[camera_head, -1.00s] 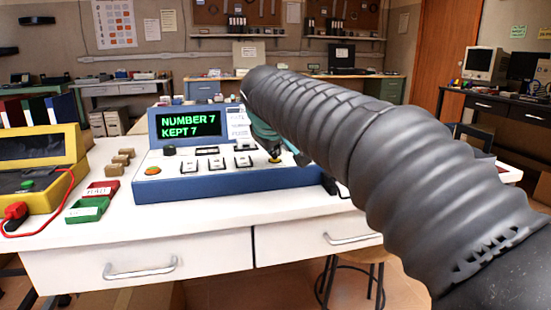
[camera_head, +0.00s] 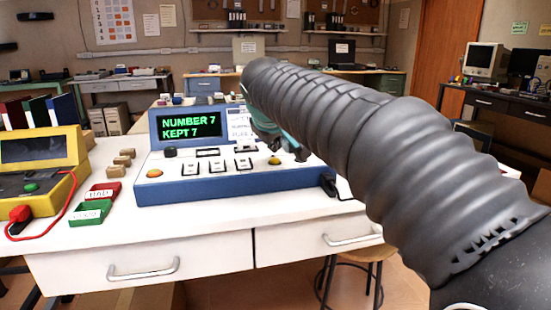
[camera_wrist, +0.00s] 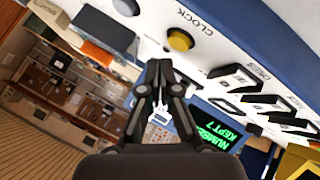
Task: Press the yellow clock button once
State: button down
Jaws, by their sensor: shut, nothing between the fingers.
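The yellow clock button (camera_head: 275,160) is a round knob near the right end of the blue and white console (camera_head: 215,187). The console screen (camera_head: 190,124) reads "NUMBER 7 KEPT 7" in green.
An orange button (camera_head: 155,173) and several labelled switches share the panel. Red (camera_head: 103,190) and green (camera_head: 88,212) trays and small brown blocks (camera_head: 120,161) lie left of it. A yellow device (camera_head: 40,170) with a red cable stands further left. The front tabletop is mostly clear.

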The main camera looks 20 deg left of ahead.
aim_at(277, 161)
notch_tip(277, 161, up, 3)
jog(key=shift+f+p, duration=0.15)
jog(key=shift+p, duration=0.8)
jog(key=shift+r, duration=0.95)
jog(key=shift+d, duration=0.3)
jog(key=s+d+f+m+g, duration=0.15)
jog(key=s+d, duration=0.25)
jog(key=d, duration=0.4)
jog(key=s+d+f+m+h, duration=0.1)
jog(key=s+d+f+m, duration=0.15)
jog(key=d, duration=0.55)
jog(key=s+d+f+m, duration=0.1)
jog(key=s+d+f, duration=0.25)
jog(key=d, duration=0.45)
jog(key=s+d+f+m+g, duration=0.1)
jog(key=s+d+f+m, duration=0.2)
jog(key=s+d+f, duration=0.3)
jog(key=s+d+f+m+g+h, duration=0.1)
jog(key=s+d+f+m, duration=0.2)
jog(key=s+d+f, duration=0.3)
jog(key=s+f, duration=0.3)
jog(key=s, duration=0.4)
jog(key=shift+s+f+m, duration=0.25)
jog(key=shift+f+m, duration=0.05)
jog(key=shift+f, duration=0.05)
